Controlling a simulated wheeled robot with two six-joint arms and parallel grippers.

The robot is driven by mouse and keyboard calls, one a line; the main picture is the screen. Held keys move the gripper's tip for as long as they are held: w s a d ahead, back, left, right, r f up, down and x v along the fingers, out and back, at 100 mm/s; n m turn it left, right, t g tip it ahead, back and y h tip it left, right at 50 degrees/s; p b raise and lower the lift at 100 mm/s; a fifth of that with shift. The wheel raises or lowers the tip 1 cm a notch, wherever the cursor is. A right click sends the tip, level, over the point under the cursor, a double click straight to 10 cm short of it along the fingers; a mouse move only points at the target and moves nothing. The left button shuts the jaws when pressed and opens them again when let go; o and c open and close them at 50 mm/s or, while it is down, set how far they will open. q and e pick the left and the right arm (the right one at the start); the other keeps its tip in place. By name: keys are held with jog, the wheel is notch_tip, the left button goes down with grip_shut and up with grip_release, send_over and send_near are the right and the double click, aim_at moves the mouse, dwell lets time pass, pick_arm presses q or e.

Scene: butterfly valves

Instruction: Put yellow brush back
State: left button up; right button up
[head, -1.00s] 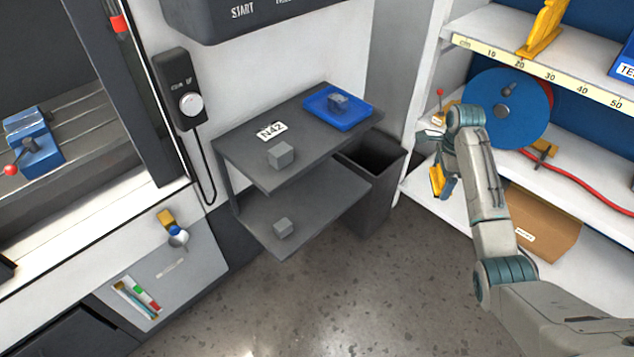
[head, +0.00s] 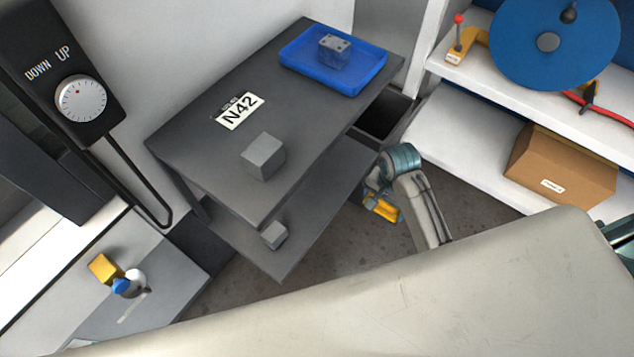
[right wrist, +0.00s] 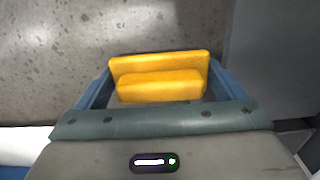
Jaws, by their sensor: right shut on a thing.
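My right gripper (head: 381,204) is shut on the yellow brush (head: 383,210). It holds it over the floor, to the right of the grey two-level stand's lower shelf (head: 318,200). In the right wrist view the yellow brush (right wrist: 158,66) sits between the two blue fingers, a broad yellow block with a raised bar; no bristles show. A second yellow piece (head: 103,268) with a blue and white knob is on the grey machine panel at the lower left. My left gripper is out of view.
The stand's top (head: 205,150) carries a grey cube (head: 263,157) and a blue tray (head: 300,68) with a metal block. A dark bin (head: 385,118) stands behind. White shelving (head: 465,150) with a cardboard box (head: 562,172) is at the right. Speckled floor lies between.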

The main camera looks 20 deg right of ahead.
jog(key=w+a, duration=0.4)
jog(key=w, duration=0.1)
jog(key=w+a+f, duration=0.1)
jog(key=w+a, duration=0.3)
jog(key=w, duration=0.1)
jog(key=w+a+f, duration=0.1)
jog(key=w+a, duration=0.3)
jog(key=w, duration=0.1)
jog(key=shift+a+f, duration=0.15)
jog(key=shift+f, duration=0.6)
notch_tip(320, 180, down, 3)
jog(key=shift+w+f, duration=0.1)
jog(key=shift+f, duration=0.05)
jog(key=shift+w+a+f, duration=0.1)
jog(key=shift+w+f, duration=0.05)
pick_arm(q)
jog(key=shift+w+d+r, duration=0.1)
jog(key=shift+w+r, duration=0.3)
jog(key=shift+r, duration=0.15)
pick_arm(e)
jog(key=shift+f, duration=0.15)
